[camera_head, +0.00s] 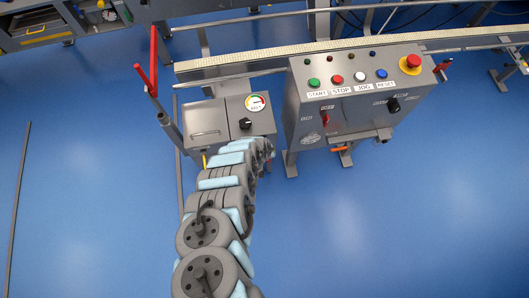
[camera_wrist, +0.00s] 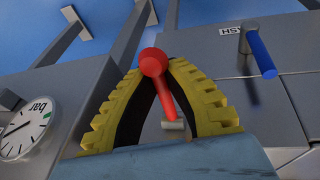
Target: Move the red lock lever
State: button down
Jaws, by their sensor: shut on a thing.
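The red lock lever (camera_wrist: 167,98), a short tapered rod with a round ball knob, shows in the middle of the wrist view. My gripper (camera_wrist: 156,72) has its yellow ribbed fingers closed together on the lever, with the knob at the fingertips. In the head view my arm reaches to the front of the grey box with the gauge and covers the gripper and this lever.
A round pressure gauge (camera_wrist: 22,134) is at left in the wrist view, and a blue handle (camera_wrist: 260,52) at right. In the head view, a tall red handle (camera_head: 152,62) stands left of the box, and a button panel (camera_head: 345,105) to its right.

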jog(key=shift+s+d, duration=0.15)
jog(key=shift+s, duration=0.1)
jog(key=c, duration=1.5)
grip_release()
jog(key=shift+c, duration=0.2)
jog(key=o, duration=0.4)
jog(key=shift+s+f, duration=0.15)
jog(key=shift+s, duration=0.1)
jog(key=shift+o, duration=0.2)
jog(key=shift+s+d, duration=0.1)
jog(key=shift+w, duration=0.3)
jog(key=shift+s, duration=0.15)
jog(key=shift+r, duration=0.2)
